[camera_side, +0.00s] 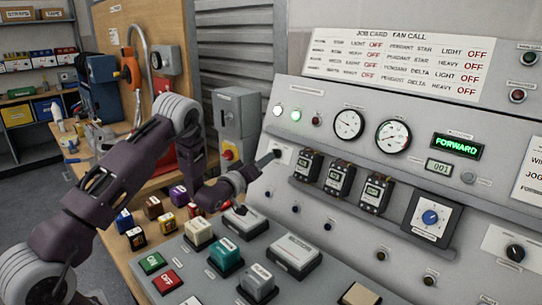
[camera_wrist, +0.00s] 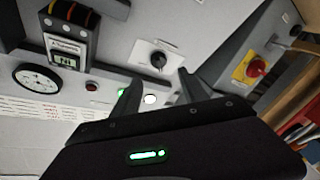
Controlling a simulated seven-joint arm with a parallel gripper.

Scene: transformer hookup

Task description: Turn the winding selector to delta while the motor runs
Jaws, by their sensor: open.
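A black rotary knob (camera_wrist: 158,60) on a white plate shows in the wrist view, just beyond and between my two fingertips. In the side view its white plate (camera_side: 285,154) is on the left of the sloped panel. My gripper (camera_side: 268,161) is open in front of this knob; no contact is visible. A blue knob (camera_side: 430,217) and another black knob (camera_side: 515,253) are farther right on the panel. The knob labels are too small to read, so I cannot tell which is the winding selector. A green display (camera_side: 457,145) reads FORWARD. The motor itself is not identifiable.
Three black modules (camera_side: 340,179) stand on a ledge right of my gripper. A grey box (camera_side: 237,115) with a red knob on yellow (camera_wrist: 257,67) is beside the panel. Large buttons (camera_side: 198,231) and small colored blocks (camera_side: 153,207) lie below my arm. Two gauges (camera_side: 393,136) are above.

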